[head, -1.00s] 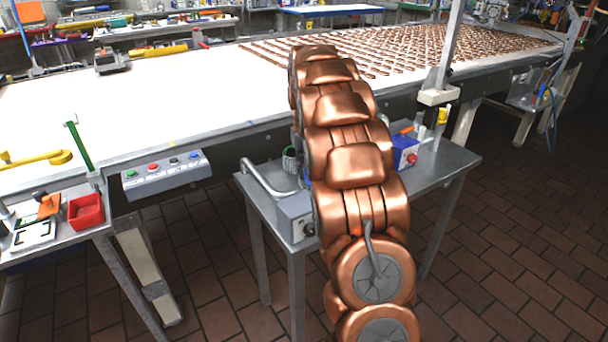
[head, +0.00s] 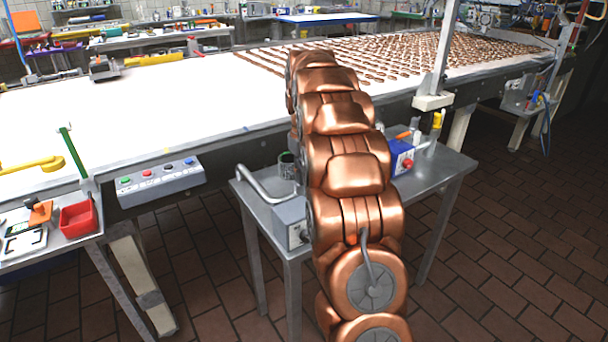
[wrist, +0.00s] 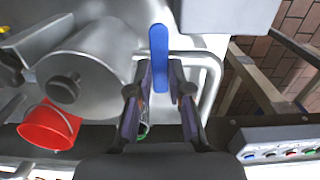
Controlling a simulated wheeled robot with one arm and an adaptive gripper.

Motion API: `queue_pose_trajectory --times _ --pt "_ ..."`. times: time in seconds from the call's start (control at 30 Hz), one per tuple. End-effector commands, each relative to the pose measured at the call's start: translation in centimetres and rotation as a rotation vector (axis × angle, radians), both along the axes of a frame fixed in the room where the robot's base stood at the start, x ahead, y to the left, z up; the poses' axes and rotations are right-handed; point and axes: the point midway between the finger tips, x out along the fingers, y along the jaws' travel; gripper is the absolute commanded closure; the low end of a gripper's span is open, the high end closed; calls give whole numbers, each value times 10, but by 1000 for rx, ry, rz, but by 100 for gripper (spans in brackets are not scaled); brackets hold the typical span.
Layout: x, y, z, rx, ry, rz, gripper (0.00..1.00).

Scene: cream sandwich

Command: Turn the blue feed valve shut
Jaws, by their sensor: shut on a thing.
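The blue feed valve handle (wrist: 159,48) is a long blue bar in the upper middle of the wrist view, lying nearly upright in the picture. My gripper (wrist: 160,78) has its two dark fingers on either side of the lower part of the bar and is shut on it. The fingertips' exact contact is hard to see. In the head view my copper arm hides both the gripper and the valve handle.
A metal cylinder (wrist: 95,65) and a red bucket (wrist: 50,126) are left of the gripper. A bent grey pipe (wrist: 213,80) runs close on the right. A button panel (head: 160,183) hangs on the conveyor's side. A blue box with a red button (head: 401,157) stands on the small steel table (head: 440,172).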

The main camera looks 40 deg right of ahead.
Motion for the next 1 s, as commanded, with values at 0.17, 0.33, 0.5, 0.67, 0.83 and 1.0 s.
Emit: queue_pose_trajectory --times 0.17,0.33,0.5,0.67,0.83,1.0 --pt "1 0 1 -2 -4 1 70" --pt "1 0 1 -1 -3 0 56" --pt "0 0 1 -1 -2 0 56" --pt "0 0 3 -1 -2 0 56" --pt "1 0 18 -1 -2 0 56" --pt "1 0 41 -2 -3 0 56"
